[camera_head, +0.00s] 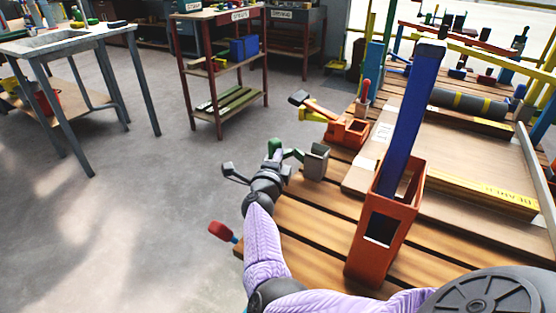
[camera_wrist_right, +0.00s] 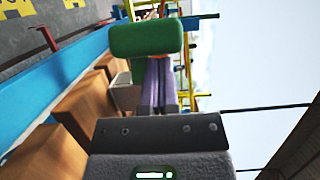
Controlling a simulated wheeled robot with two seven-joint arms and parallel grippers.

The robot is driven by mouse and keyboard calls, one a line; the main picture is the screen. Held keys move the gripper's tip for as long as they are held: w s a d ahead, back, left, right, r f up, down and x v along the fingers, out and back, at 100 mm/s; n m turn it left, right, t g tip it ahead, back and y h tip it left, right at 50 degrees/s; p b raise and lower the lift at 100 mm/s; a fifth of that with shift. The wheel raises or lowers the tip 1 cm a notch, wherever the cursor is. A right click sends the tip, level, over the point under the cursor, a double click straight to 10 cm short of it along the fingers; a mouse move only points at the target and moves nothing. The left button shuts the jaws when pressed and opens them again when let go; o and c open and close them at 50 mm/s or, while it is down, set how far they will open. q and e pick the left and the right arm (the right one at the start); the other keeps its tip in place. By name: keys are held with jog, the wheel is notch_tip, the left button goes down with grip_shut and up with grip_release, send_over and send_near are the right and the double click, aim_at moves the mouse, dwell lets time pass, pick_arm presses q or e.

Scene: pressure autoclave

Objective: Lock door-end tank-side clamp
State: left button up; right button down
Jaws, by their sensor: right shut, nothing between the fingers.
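A small clamp with a grey block (camera_head: 316,161) and a green handle (camera_head: 275,147) sits at the left edge of the wooden slatted bench. The green grip shows large in the right wrist view (camera_wrist_right: 147,38), just beyond the gripper. My right gripper (camera_head: 277,160) is shut and empty, close beside the green handle; I cannot tell whether they touch. An orange clamp (camera_head: 346,131) with a dark-tipped lever (camera_head: 299,97) stands farther back on the same edge. I cannot tell from the pictures which clamp is the door-end tank-side one. My left gripper is not in view.
A tall blue post (camera_head: 413,110) stands in an orange bracket (camera_head: 385,230) right of my right arm. A red-tipped handle (camera_head: 222,231) sticks out from the bench's near left corner. A dark cylinder (camera_head: 468,103) lies farther back.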

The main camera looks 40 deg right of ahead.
aim_at(271, 152)
jog(key=w+g+b, duration=0.1)
jog(key=b, duration=0.1)
jog(key=w+d+m+g+h+b, duration=0.1)
jog(key=w+d+m+g+b, duration=0.1)
jog(key=b, duration=0.1)
jog(key=shift+f+h+b, duration=0.25)
jog(key=shift+h+b, duration=0.05)
jog(key=shift+h, duration=0.1)
jog(key=shift+w+d+r+b, duration=0.1)
jog(key=shift+w+d+b, duration=0.5)
jog(key=shift+b, duration=0.1)
jog(key=shift+b+x, duration=0.65)
jog(key=shift+x, duration=0.2)
jog(key=shift+d+r, duration=0.1)
jog(key=shift+d, duration=0.3)
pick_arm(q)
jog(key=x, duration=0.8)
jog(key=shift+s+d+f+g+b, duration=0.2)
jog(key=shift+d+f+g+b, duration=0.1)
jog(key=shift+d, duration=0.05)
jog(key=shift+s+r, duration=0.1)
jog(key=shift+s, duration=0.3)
pick_arm(e)
jog(key=shift+r, duration=0.15)
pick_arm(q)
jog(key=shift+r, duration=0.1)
